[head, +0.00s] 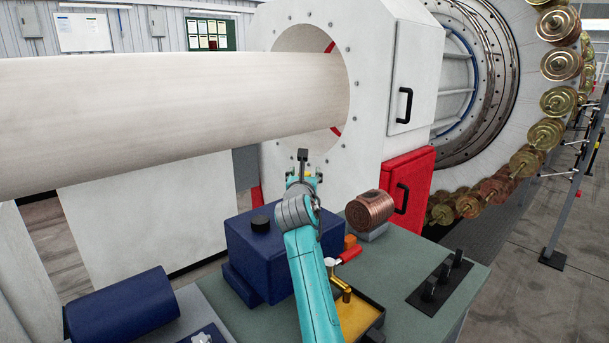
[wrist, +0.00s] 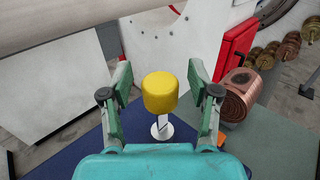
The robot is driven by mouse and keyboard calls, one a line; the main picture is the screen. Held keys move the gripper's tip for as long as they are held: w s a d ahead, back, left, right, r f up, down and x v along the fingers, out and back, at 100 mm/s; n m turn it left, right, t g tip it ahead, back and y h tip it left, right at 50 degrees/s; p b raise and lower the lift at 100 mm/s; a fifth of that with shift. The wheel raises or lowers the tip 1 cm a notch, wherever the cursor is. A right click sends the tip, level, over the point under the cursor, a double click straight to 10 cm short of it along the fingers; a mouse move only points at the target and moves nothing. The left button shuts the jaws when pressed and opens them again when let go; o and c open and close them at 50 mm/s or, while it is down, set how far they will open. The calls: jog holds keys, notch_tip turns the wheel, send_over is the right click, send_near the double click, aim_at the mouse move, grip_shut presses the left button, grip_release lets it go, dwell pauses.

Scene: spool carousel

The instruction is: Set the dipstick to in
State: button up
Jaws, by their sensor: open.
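The dipstick (wrist: 160,93) shows in the wrist view as a yellow round knob on a pale metal stem. A length of stem is visible between the knob and the top of the dark blue housing (wrist: 80,152). The blue housing also shows in the head view (head: 250,240). My gripper (wrist: 160,80) is open, with one green finger on each side of the knob and a gap on both sides. In the head view my gripper (head: 304,170) is above the housing, and my arm hides most of the dipstick.
A black cap (head: 261,223) sits on the housing's top left. A large pale roll (head: 150,115) passes behind the housing.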

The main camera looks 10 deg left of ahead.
grip_shut()
jog(key=shift+f, duration=2.6)
grip_release()
jog(key=shift+s, duration=0.1)
